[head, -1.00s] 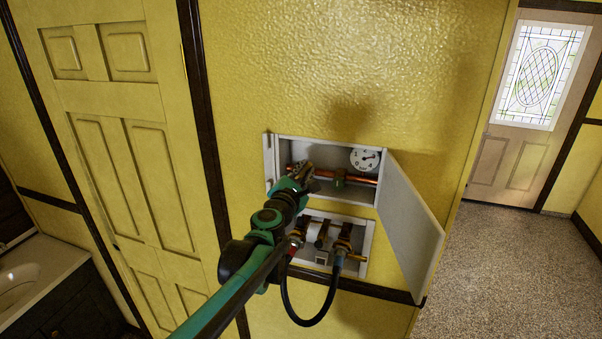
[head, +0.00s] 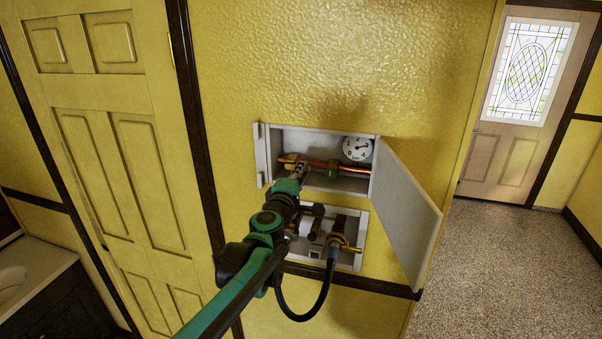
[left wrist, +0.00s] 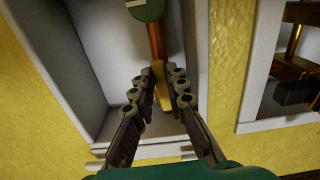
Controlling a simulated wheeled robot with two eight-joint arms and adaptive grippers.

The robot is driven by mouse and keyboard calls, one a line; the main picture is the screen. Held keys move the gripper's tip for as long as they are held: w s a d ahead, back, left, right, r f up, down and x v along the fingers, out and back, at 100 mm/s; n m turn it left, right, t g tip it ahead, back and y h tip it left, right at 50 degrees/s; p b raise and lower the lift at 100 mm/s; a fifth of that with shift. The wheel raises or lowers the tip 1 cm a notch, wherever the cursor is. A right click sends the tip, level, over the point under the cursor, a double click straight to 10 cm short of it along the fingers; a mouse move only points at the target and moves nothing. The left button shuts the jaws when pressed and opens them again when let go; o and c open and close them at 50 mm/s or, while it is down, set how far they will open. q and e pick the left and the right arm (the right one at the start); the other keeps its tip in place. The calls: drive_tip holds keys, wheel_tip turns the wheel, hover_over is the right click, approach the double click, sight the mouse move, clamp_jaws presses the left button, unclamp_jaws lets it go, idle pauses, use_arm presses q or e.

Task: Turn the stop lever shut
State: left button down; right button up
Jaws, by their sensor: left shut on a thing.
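The open wall box (head: 268,152) holds a copper pipe (head: 312,164) running left to right. A brass-yellow piece, apparently the stop lever (head: 288,159), shows at the pipe's left end. My left gripper (head: 300,168) reaches into the box there and covers part of it. In the left wrist view the lever (left wrist: 163,88) lies between the fingertips of my left gripper (left wrist: 166,82), which are shut on it. The copper pipe (left wrist: 157,42) runs on beyond the lever. The far end of the lever is partly hidden by the fingers. My right gripper is not in view.
A round dial gauge (head: 357,148) sits at the box's right. The box's open door (head: 406,215) swings out at right. Below is a second box (head: 354,225) with valves and a black hose (head: 318,304). Open floor (head: 510,270) lies at right.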

use_arm(q)
drive_tip(key=shift+f+m, duration=0.2)
drive_tip(key=shift+m, duration=0.2)
drive_tip(key=c, duration=1.5)
unclamp_jaws()
drive_tip(key=shift+c, duration=0.2)
drive_tip(key=shift+r, duration=0.1)
